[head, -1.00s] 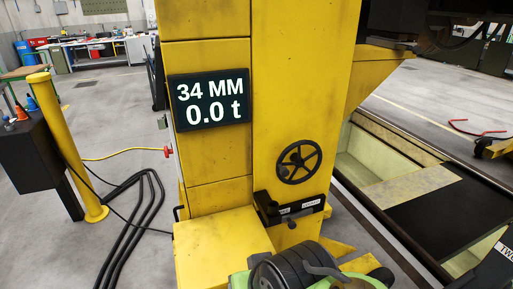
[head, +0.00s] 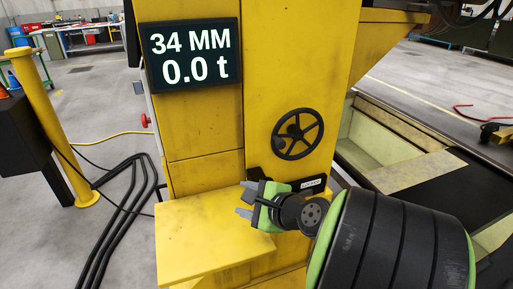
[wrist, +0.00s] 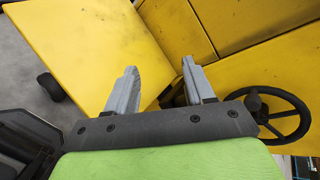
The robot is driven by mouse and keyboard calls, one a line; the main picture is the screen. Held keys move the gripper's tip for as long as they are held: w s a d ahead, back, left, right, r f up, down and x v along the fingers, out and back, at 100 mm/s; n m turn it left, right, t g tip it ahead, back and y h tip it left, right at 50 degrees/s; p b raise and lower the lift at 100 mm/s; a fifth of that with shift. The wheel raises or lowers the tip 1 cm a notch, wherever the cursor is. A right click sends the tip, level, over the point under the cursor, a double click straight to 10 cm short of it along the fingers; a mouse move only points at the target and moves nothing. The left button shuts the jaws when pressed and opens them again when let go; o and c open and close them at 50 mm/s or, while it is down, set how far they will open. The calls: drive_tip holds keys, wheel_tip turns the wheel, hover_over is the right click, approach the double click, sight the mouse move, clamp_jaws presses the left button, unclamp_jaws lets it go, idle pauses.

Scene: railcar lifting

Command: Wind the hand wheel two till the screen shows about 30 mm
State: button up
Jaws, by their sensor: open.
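The black hand wheel (head: 298,134) is on the front of the yellow lifting column, right of its middle. It has spokes and a small knob at its left. It also shows at the right of the wrist view (wrist: 284,115). The screen (head: 190,54) on the column reads 34 MM and 0.0 t. My gripper (head: 243,201) is open and empty, below and left of the wheel, apart from it. In the wrist view its two grey fingers (wrist: 158,85) stand apart with nothing between them.
A yellow box-like ledge (head: 205,240) juts out at the column's foot. A black bracket with a label (head: 312,184) sits below the wheel, partly behind my gripper. A yellow post (head: 55,130) and black cables (head: 118,205) are at left. An open pit (head: 390,140) lies at right.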

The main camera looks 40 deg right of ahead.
drive_tip(key=s+d+m+t+h+b, duration=0.3)
drive_tip(key=d+m+h, duration=0.1)
drive_tip(key=d+m, duration=0.55)
drive_tip(key=m+t+h+p, duration=0.15)
drive_tip(key=m+p, duration=0.25)
drive_tip(key=p, duration=0.4)
approach(282, 145)
drive_tip(key=shift+n+h, duration=0.25)
drive_tip(key=shift+h, duration=0.2)
drive_tip(key=p+x, duration=0.1)
drive_tip(key=x, duration=0.4)
drive_tip(key=p+x, duration=0.2)
drive_tip(key=x, duration=0.3)
drive_tip(key=shift+w+a+f, duration=0.15)
drive_tip(key=shift+w, duration=0.3)
clamp_jaws()
